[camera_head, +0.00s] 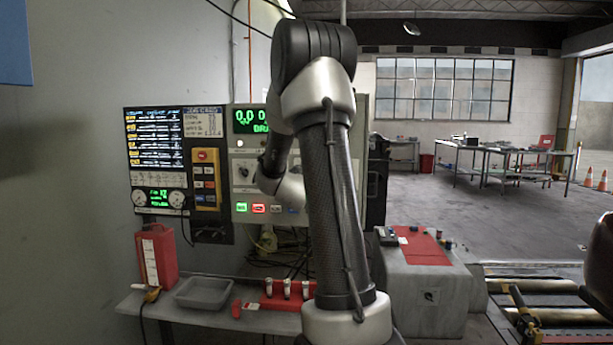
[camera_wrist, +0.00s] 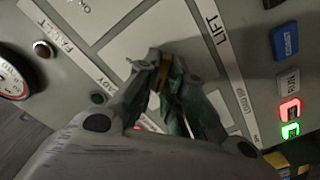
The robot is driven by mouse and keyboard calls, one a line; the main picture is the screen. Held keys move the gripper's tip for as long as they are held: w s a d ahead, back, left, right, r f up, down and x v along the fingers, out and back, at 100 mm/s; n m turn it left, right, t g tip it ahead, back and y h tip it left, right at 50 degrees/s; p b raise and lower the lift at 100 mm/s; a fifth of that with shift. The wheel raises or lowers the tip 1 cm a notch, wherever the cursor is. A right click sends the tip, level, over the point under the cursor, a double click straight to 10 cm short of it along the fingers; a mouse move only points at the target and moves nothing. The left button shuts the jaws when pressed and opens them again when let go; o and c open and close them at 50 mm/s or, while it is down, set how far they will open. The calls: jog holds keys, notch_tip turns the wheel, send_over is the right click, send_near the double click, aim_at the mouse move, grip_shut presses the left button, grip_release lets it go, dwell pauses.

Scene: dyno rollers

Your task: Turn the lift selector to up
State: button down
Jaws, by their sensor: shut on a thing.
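The control panel (camera_wrist: 110,30) fills the wrist view and appears rotated. A white "LIFT" label (camera_wrist: 210,27) is printed on the panel beside my gripper (camera_wrist: 165,82). My gripper is at the panel face, with its fingers closed around the lift selector. The fingers hide most of the selector, so which way it points cannot be told. In the head view the same grey panel (camera_head: 241,205) stands at the left centre, and my arm hides the lift selector and my gripper.
In the wrist view, a blue button (camera_wrist: 285,42) and a lit red button (camera_wrist: 289,109) are to the right. In the head view, a shelf (camera_head: 140,306) below the panel holds a red container (camera_head: 158,258) and a grey tray (camera_head: 204,292). A grey cabinet (camera_head: 432,305) stands right of my arm.

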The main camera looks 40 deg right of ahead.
jog(key=shift+s+d+m, duration=0.15)
jog(key=shift+m, duration=3.75)
jog(key=shift+s+d+m, duration=0.1)
jog(key=shift+d+m, duration=0.05)
jog(key=shift+m, duration=3.75)
jog(key=c, duration=1.5)
grip_release()
jog(key=v, duration=1.2)
